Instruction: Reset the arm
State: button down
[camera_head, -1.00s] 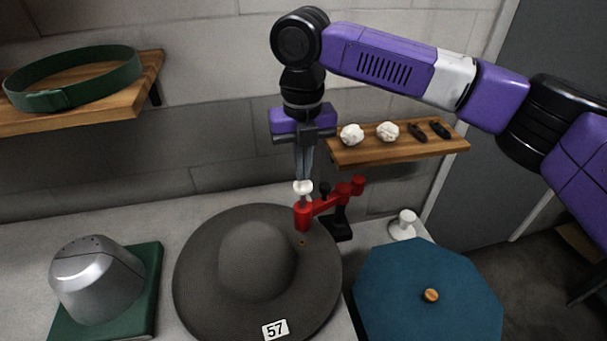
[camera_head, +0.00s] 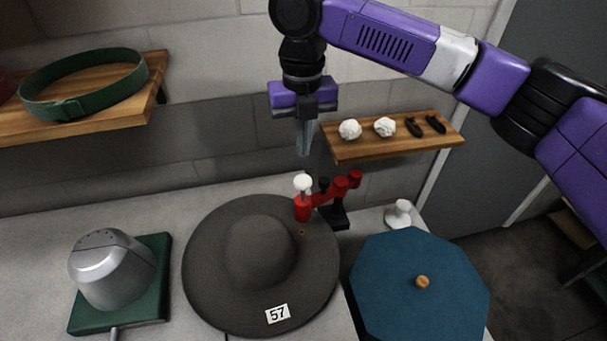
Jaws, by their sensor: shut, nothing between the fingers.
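My gripper (camera_head: 305,150) points straight down above the back edge of the grey hat. Its fingers are shut with nothing between them. Just below the fingertips, with a gap, is the white knob (camera_head: 303,182) on top of the red press (camera_head: 304,208). The press's red arm runs right to a black base (camera_head: 336,216). The wide-brimmed grey hat (camera_head: 262,252) lies flat, with a white "57" tag on its front brim. The press's red head stands over the hat's back rim.
A metal dome (camera_head: 117,270) on a green base stands left. A blue octagonal box (camera_head: 418,285) with a wooden knob and a white stand (camera_head: 398,214) are right. A wall shelf (camera_head: 395,140) holds white lumps and dark items; another (camera_head: 75,107) holds a green belt (camera_head: 85,85).

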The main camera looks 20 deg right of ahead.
dwell(0.3)
